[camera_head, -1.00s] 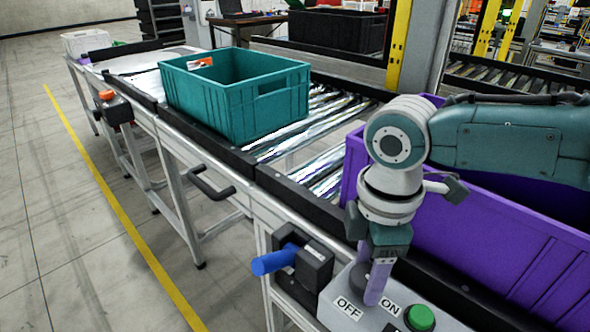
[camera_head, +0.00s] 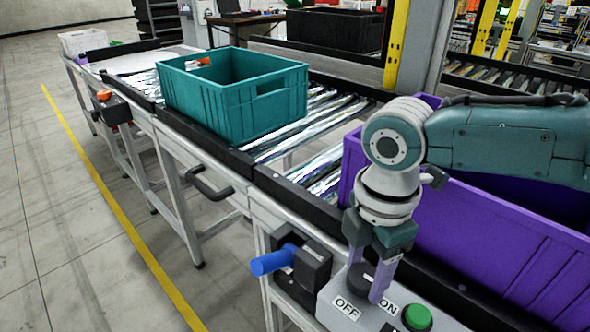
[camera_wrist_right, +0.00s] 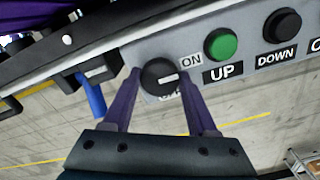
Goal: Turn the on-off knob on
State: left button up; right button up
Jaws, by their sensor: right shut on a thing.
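The on-off knob (camera_wrist_right: 154,72) is a round black dial with a white mark, on a light grey control panel (camera_head: 330,291). In the right wrist view its mark points right, between the ON label (camera_wrist_right: 191,60) and the partly hidden OFF label. My right gripper (camera_wrist_right: 158,80) has its two purple fingers on opposite sides of the knob, shut on it. In the head view the right gripper (camera_head: 371,284) points down at the panel, and the knob (camera_head: 358,275) is partly covered by a finger. My left gripper is not in view.
A green UP button (camera_head: 417,317) sits right of the knob, with a black DOWN button (camera_wrist_right: 283,24) beyond it. A blue handle (camera_head: 271,263) sticks out left of the panel. A purple crate (camera_head: 470,236) and a teal crate (camera_head: 212,105) stand on the roller conveyor.

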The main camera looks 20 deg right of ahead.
aim_at(365, 276)
jog(key=o, duration=1.4)
jog(key=shift+r, duration=0.1)
notch_tip(365, 276, up, 10)
jog(key=shift+f+p, duration=0.15)
jog(key=shift+p, duration=0.6)
jog(key=shift+s+a, duration=0.1)
